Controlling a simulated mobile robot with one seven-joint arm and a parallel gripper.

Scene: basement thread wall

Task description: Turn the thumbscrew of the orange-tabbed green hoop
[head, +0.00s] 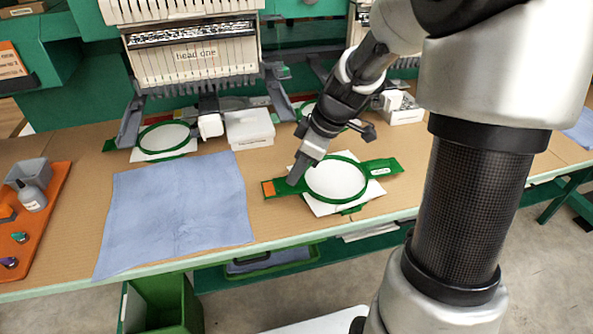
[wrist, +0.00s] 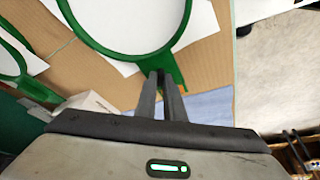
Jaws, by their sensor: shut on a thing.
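The orange-tabbed green hoop (head: 361,172) lies flat on the tan table over white sheet material, its orange tab (head: 268,188) at the left end. In the wrist view the green ring (wrist: 122,55) shows above my fingertips. My gripper (head: 293,182) points down at the left side of the hoop, where the ring meets the tabbed arm. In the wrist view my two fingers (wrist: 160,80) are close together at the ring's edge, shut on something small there. The thumbscrew is hidden by the fingertips, so its angle cannot be seen.
A blue cloth (head: 175,210) lies left of the hoop. Another green hoop (head: 165,137) sits under the machine head (head: 190,55), with a white box (head: 249,128) beside it. The table's front edge is close to the hoop.

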